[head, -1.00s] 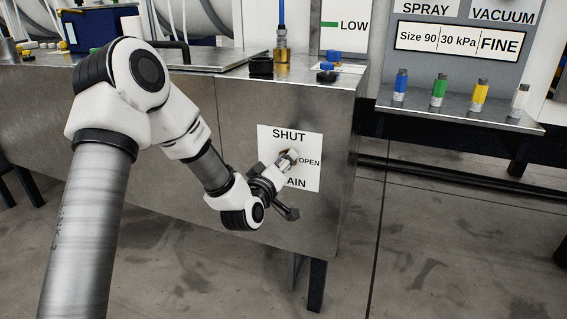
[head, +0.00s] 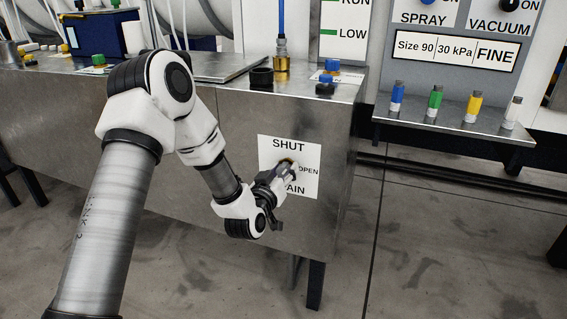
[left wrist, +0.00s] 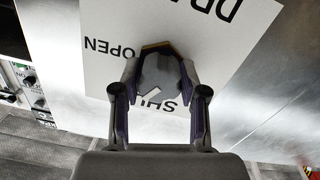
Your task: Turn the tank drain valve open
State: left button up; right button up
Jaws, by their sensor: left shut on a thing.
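The drain valve's grey handle (left wrist: 160,75) sits on a white label plate (head: 309,187) on the front of the metal tank (head: 335,130). The plate reads SHUT at the top, OPEN at the right and DRAIN at the bottom, partly covered by my gripper. My left gripper (head: 288,172) is at the valve. In the left wrist view, its two fingers (left wrist: 159,98) stand on either side of the handle and close on it. In the head view, gripper and handle overlap, so the handle's exact angle is unclear. My right gripper is not in view.
Black and blue caps (head: 326,88) and a brass fitting with a blue hose (head: 282,62) stand on the tank top. A shelf (head: 450,125) with several coloured bottles is at the right. The floor in front is open.

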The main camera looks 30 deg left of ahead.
pick_arm(q)
jog(key=m+p, duration=0.7)
jog(key=m, duration=0.1)
jog(key=shift+d+r, duration=0.1)
jog(key=shift+r, duration=0.15)
jog(key=shift+f+m+p, duration=0.2)
jog(key=shift+m+p, duration=1.5)
jog(key=shift+p, duration=0.05)
jog(key=shift+f, duration=0.1)
jog(key=o, duration=1.1)
jog(key=shift+o, duration=0.2)
jog(key=shift+d, duration=0.1)
jog(key=v, duration=1.2)
